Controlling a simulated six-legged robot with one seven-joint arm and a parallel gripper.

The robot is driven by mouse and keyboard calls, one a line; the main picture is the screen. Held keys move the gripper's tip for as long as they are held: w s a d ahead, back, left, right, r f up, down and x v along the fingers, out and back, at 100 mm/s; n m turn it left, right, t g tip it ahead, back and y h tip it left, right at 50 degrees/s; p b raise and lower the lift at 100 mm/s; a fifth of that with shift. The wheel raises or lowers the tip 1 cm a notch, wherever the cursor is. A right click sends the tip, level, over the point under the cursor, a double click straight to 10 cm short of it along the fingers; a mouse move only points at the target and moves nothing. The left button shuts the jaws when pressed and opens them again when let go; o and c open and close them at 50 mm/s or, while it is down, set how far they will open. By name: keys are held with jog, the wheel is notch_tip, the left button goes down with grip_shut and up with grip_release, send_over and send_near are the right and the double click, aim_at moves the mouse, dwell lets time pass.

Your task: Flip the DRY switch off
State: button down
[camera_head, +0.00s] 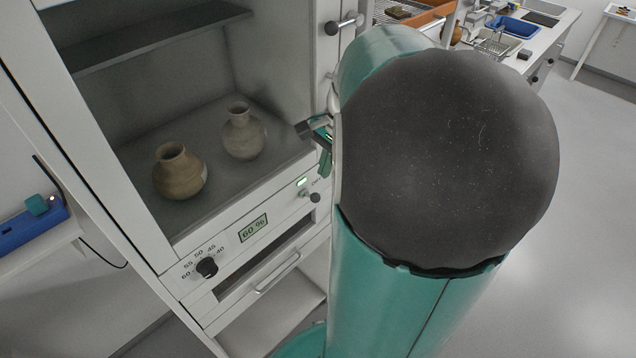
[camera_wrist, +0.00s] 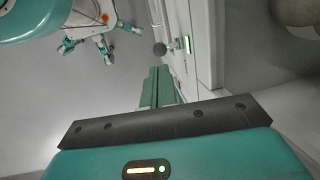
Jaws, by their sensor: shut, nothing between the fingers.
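The DRY switch (camera_head: 314,197) is a small dark ball-ended lever at the right end of the cabinet's control panel. A lit green lamp (camera_head: 302,182) sits just above and left of it, and its label is only partly readable. In the wrist view the switch's dark ball (camera_wrist: 160,48) stands out from the panel, with the green lamp (camera_wrist: 187,44) lit beside it. My gripper (camera_wrist: 158,72) is shut and empty, its teal fingers pointing toward the switch with a small gap seeming to remain. In the head view my gripper (camera_head: 325,158) is above the switch, partly hidden by my arm.
Two clay pots, one (camera_head: 180,172) nearer and one (camera_head: 243,132) farther, stand inside the cabinet (camera_head: 165,245). The panel has a dial knob (camera_head: 207,267) and a display (camera_head: 253,229) reading 60 %. A drawer handle (camera_head: 277,272) sits below. Open floor lies right.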

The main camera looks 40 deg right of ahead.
aim_at(316, 194)
jog(key=x, duration=0.6)
jog(key=shift+f, duration=0.15)
jog(key=shift+f, duration=0.1)
dwell(0.4)
